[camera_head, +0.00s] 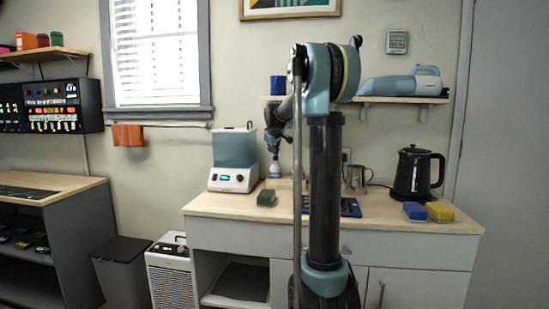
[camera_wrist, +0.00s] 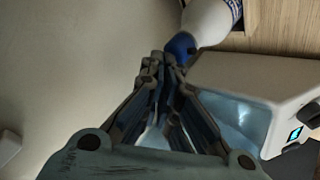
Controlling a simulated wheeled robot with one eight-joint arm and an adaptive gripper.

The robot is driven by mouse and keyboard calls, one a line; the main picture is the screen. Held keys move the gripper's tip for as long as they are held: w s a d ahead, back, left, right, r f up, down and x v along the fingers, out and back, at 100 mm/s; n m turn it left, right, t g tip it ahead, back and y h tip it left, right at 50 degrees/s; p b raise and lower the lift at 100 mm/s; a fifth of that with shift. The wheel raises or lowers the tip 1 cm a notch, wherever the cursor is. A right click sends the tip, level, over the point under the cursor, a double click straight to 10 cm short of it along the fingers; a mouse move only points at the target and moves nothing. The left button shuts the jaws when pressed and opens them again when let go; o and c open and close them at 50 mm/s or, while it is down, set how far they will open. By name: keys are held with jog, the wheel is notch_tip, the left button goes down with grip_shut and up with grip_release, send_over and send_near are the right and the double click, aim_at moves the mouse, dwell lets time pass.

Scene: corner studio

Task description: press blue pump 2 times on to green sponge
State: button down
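A white bottle with a blue pump head stands on the counter, right of the humidifier-like appliance, in the head view (camera_head: 274,171). In the wrist view the blue pump head (camera_wrist: 180,46) is just beyond my fingertips, with the white bottle body (camera_wrist: 208,20) behind it. My gripper (camera_wrist: 162,58) has its fingertips drawn together with nothing visible between them; whether they touch the pump I cannot tell. In the head view my gripper (camera_head: 272,148) hangs right above the bottle. A dull grey-green sponge (camera_head: 266,198) lies on the counter in front of the bottle, apart from it.
A white appliance with a translucent tank (camera_head: 233,165) stands close left of the bottle; its body also fills the wrist view's right side (camera_wrist: 260,85). Blue (camera_head: 414,211) and yellow (camera_head: 440,211) sponges, a black kettle (camera_head: 413,174) and a metal pitcher (camera_head: 356,179) stand rightward.

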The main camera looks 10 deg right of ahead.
jog(key=shift+r, duration=3.2)
